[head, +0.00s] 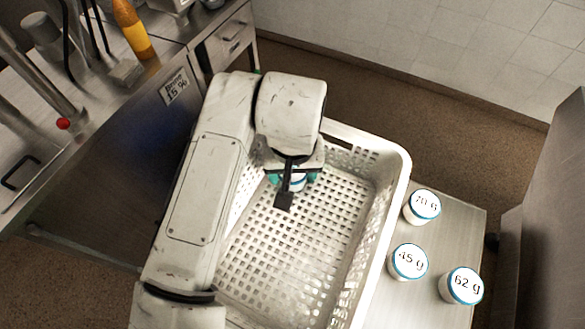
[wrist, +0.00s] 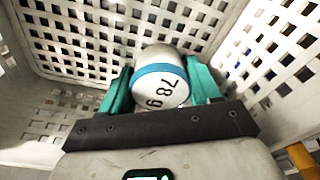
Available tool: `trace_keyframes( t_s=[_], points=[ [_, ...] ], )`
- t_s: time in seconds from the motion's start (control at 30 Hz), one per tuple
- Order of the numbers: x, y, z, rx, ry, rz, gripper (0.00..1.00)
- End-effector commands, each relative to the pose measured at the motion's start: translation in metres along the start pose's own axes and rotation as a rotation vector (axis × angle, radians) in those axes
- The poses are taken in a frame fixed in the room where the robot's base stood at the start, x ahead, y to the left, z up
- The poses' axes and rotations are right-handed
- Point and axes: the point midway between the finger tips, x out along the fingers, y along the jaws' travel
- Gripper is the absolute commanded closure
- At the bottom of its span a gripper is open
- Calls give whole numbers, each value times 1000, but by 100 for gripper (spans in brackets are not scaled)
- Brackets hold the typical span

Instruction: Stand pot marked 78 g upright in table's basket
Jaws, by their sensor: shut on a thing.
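A white pot marked 78 g, with a blue band around its lid (wrist: 159,85), sits between the teal fingers of my gripper (wrist: 157,88) in the wrist view. The gripper is shut on it. In the head view my gripper (head: 293,179) is down inside the white perforated basket (head: 393,185), towards its far end. Whether the pot touches the basket floor I cannot tell. The basket stands on the metal table (head: 425,311) and looks otherwise empty.
Three other white pots stand on the table right of the basket, marked 70 g (head: 423,206), 45 g (head: 408,262) and 62 g (head: 461,286). A steel counter with an orange bottle (head: 132,28) is at the upper left. The basket's walls surround my gripper.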

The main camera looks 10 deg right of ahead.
Motion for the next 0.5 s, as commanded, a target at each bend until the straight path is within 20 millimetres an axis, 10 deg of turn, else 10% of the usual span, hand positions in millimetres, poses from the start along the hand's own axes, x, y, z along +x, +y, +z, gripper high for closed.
trace_keyframes(
  t_s=[0.03, 0.07, 0.1, 0.5],
  points=[
    [2, 0, 0, -1, 0, 1, 69],
    [2, 0, 0, -1, 0, 1, 36],
    [2, 0, 0, -1, 0, 0, 32],
    [1, 0, 0, 0, 0, 0, 13]
  ],
)
